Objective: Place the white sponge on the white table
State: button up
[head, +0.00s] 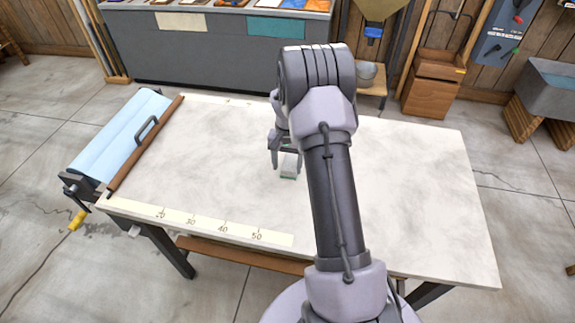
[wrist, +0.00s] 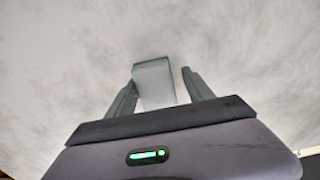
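The white sponge (head: 289,166), a small block with a green underside, appears to rest on the white table (head: 410,190) near its middle. In the wrist view the sponge (wrist: 152,84) lies between the two fingers, its green edge at the far end. My gripper (head: 284,160) is low over the table at the sponge. In the wrist view my gripper (wrist: 160,82) is open: the left finger is close to or touching the sponge, and a narrow gap shows on the right. My arm hides part of the table.
A light blue roll (head: 120,135) with a handle is at the table's left end, beside a brown wooden bar (head: 145,147). A numbered ruler strip (head: 205,225) runs along the front edge. A grey counter (head: 200,50) stands behind. Most of the tabletop is clear.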

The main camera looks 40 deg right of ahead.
aim_at(288, 165)
jog(key=shift+o, duration=0.2)
notch_tip(288, 165, up, 12)
jog(key=p, duration=0.5)
jog(key=s+a+r+n+t, duration=0.1)
jog(key=a+r, duration=0.7)
jog(key=r, duration=0.3)
jog(key=s+a+r+n+t, duration=0.2)
jog(key=s+a+r+t, duration=0.1)
jog(key=s+a+r, duration=0.8)
jog(key=s+a+f+n+t+y+b, duration=0.1)
jog(key=s+a+f+n+y+b, duration=0.1)
jog(key=s+a, duration=0.8)
jog(key=shift+s+f+n+t+b, duration=0.3)
jog(key=shift+s+f+t+b, duration=0.1)
jog(key=shift+s+f+b, duration=0.4)
jog(key=shift+s+r, duration=0.1)
